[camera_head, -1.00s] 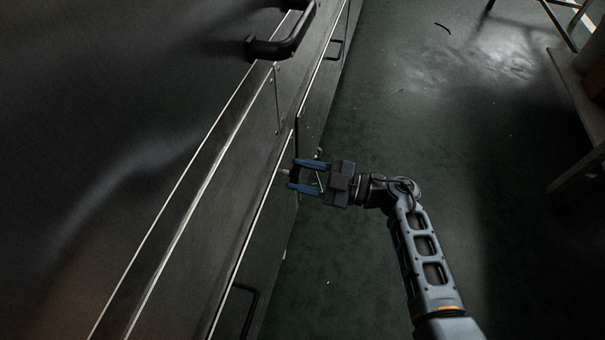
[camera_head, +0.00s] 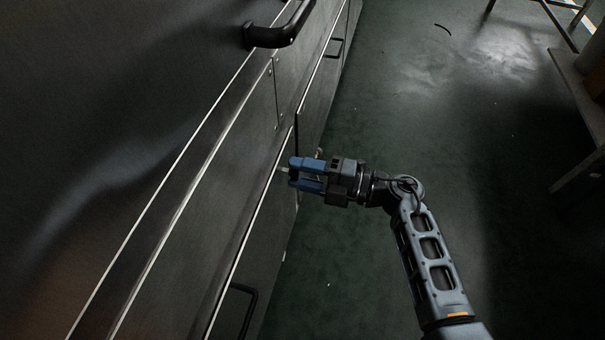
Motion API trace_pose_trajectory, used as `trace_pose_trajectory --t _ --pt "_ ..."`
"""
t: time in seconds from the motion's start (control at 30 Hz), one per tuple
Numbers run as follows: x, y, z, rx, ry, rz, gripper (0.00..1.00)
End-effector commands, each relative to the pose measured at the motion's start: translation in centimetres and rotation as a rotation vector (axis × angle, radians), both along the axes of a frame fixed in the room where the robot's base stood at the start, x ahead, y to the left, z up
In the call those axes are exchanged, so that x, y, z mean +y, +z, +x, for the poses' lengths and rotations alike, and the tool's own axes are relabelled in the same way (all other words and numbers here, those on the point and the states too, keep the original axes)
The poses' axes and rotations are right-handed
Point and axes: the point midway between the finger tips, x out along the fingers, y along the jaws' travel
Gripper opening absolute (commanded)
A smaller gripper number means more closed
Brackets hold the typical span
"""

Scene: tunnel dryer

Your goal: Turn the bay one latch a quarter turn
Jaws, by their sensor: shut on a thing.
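My gripper (camera_head: 292,173), with blue fingers, is at the side of the dark dryer housing (camera_head: 215,215), near the white-edged seam of the lower panels. It is shut on a small light-coloured part, the latch (camera_head: 284,170), which shows only as a short stub at the fingertips. Most of the latch is hidden between the fingers, so its turn angle cannot be told. The two fingers look rolled, one higher and nearer the camera than the other.
A thick black handle (camera_head: 278,36) juts from the upper housing. Green floor (camera_head: 400,130) is open to the right. A bench leg (camera_head: 580,168) stands at the far right.

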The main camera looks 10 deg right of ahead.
Motion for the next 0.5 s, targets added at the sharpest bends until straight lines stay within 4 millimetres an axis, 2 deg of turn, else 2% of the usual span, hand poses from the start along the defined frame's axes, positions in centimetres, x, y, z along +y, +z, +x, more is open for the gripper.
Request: trace_pose_trajectory --t 0.2,0.5 --pt "0.1 -0.14 -0.12 -0.116 0.004 -0.048 0.14" --pt "0.19 -0.1 -0.17 -0.195 0.006 -0.08 0.14"
